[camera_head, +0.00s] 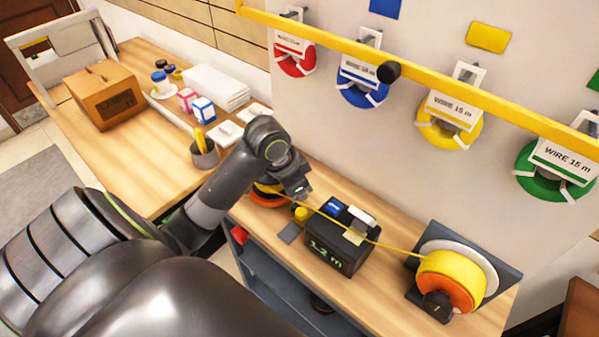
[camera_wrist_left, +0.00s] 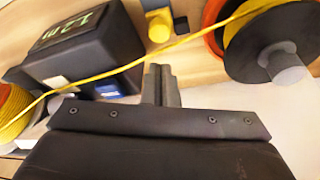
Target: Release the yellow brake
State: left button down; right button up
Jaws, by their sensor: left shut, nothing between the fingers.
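A small yellow block (camera_head: 301,214), which may be the yellow brake, stands by the near spool. It also shows at the top of the left wrist view (camera_wrist_left: 159,26). My left gripper (camera_head: 303,192) is shut and empty. In the left wrist view its closed fingertips (camera_wrist_left: 159,72) point towards the yellow wire (camera_wrist_left: 130,66) and the yellow block, with a visible gap to the block. The near spool (camera_wrist_left: 262,45), dark with an orange rim, is partly hidden by my arm in the head view.
A black box (camera_head: 335,245) reading 1.2 m stands on the bench, the wire crossing over it to a yellow-orange spool (camera_head: 447,278). A yellow rail (camera_head: 420,68) runs above, with coloured wire coils on the wall. A pen cup (camera_head: 205,153) stands behind my arm.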

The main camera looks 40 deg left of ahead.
aim_at(301, 219)
pick_arm(q)
jog(key=x, duration=0.7)
pick_arm(e)
jog(key=shift+d, duration=0.2)
